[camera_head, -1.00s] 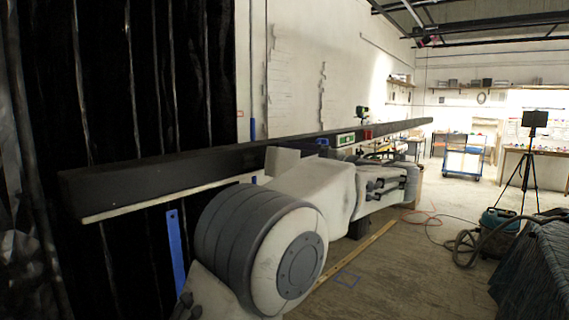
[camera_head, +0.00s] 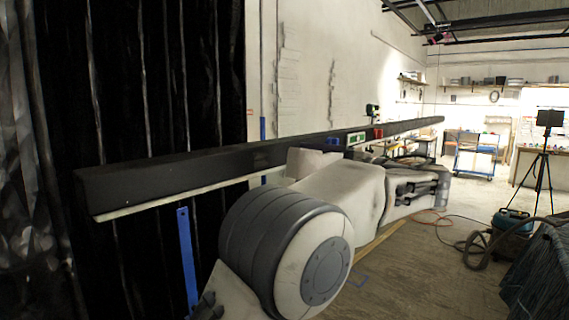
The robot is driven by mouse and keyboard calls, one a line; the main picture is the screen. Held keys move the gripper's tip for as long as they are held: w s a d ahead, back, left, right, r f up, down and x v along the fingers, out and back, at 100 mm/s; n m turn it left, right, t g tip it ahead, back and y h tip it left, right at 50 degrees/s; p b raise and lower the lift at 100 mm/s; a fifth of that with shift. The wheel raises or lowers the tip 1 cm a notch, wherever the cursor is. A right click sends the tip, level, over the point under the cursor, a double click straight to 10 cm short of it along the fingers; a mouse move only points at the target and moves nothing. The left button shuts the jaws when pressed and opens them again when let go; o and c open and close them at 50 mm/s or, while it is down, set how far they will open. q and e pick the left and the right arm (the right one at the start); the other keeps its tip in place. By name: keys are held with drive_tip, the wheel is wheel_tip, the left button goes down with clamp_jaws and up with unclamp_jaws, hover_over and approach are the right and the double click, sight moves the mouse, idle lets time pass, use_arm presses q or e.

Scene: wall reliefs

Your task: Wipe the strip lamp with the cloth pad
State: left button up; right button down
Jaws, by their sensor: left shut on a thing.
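A long black bar (camera_head: 200,174) with a pale strip along its lower edge runs from the left into the distance along the wall; it looks like the strip lamp. My left arm's wrist reaches away beneath it. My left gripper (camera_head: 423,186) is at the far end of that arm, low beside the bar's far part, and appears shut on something. Its fingertips are small and partly hidden. I cannot make out the cloth pad clearly. I cannot tell whether it touches the bar.
A green-and-white level (camera_head: 356,138) and a red block (camera_head: 378,133) show at the bar. A blue upright strip (camera_head: 187,260) stands below it. On the right are a tripod (camera_head: 543,165), a vacuum with a hose (camera_head: 510,229) and a blue cart (camera_head: 474,160). The floor between is mostly open.

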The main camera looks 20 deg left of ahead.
sight(254, 161)
use_arm(q)
drive_tip(key=shift+a, duration=0.15)
drive_tip(key=x, duration=0.4)
drive_tip(key=shift+a+b, duration=0.1)
drive_tip(key=shift+b, duration=0.25)
drive_tip(key=shift+x, duration=1.2)
drive_tip(key=shift+x, duration=1)
drive_tip(key=b, duration=0.1)
drive_tip(key=s+b, duration=0.2)
drive_tip(key=shift+s+a+f, duration=0.15)
drive_tip(key=shift+a+f, duration=0.15)
drive_tip(key=shift+a, duration=0.05)
drive_tip(key=shift+s+a+r+b, duration=0.1)
drive_tip(key=shift+s+b, duration=0.15)
drive_tip(key=shift+s, duration=0.15)
drive_tip(key=shift+s+a+r+b, duration=0.1)
drive_tip(key=shift+s+b, duration=0.15)
drive_tip(key=shift+s, duration=0.15)
drive_tip(key=shift+a, duration=0.15)
